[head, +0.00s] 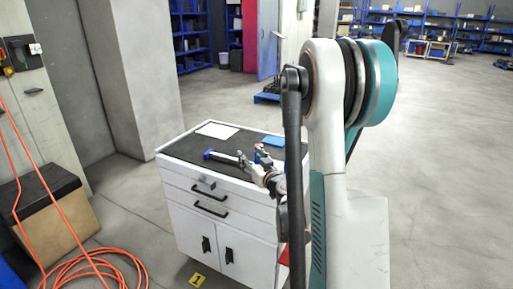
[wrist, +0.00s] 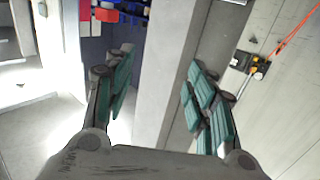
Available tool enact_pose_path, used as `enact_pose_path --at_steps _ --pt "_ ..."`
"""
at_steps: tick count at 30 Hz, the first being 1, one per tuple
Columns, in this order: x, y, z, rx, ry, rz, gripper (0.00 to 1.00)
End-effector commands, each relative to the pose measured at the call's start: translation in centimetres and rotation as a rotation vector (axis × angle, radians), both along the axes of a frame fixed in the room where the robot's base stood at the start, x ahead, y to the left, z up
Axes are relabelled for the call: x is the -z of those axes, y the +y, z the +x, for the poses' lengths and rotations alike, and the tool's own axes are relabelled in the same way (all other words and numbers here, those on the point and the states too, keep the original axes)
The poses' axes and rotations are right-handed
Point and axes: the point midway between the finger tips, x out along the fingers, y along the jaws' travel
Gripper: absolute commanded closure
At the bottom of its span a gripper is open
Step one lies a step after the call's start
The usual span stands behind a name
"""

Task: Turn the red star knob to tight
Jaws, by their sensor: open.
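I cannot make out the red star knob in either view. A small blue and grey device (head: 222,156) lies on the dark top of a white cabinet (head: 225,220) in the head view. My gripper (head: 262,158) shows small above or beside the right part of that top, and its exact height is unclear. In the wrist view my gripper (wrist: 160,72) is open, with teal-padded fingers wide apart and nothing between them. That view looks out at a pillar and walls, and no knob shows there.
A white sheet (head: 217,131) and a blue flat item (head: 273,141) lie on the cabinet top. An orange cable (head: 95,268) coils on the floor at left, near a black-topped box (head: 45,205). A concrete pillar (head: 130,75) stands behind. Floor at right is clear.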

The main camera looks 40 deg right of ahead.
Motion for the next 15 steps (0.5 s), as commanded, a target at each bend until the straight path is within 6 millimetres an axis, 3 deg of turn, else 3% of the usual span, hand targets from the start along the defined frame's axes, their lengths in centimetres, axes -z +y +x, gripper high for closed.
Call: enact_pose_path --at_steps 1,3,6,11,15 --pt "1.2 -2.0 -0.8 0.031 -0.010 -0.010 0.49" --pt "2.1 -3.8 -1.8 0.062 -0.019 -0.025 0.49" --pt "2.9 -5.4 -2.7 0.090 -0.029 -0.039 0.49" --pt "3.2 -6.2 -2.6 0.103 -0.033 -0.047 0.49" --pt "3.1 -6.8 -1.0 0.101 -0.033 -0.047 0.49"
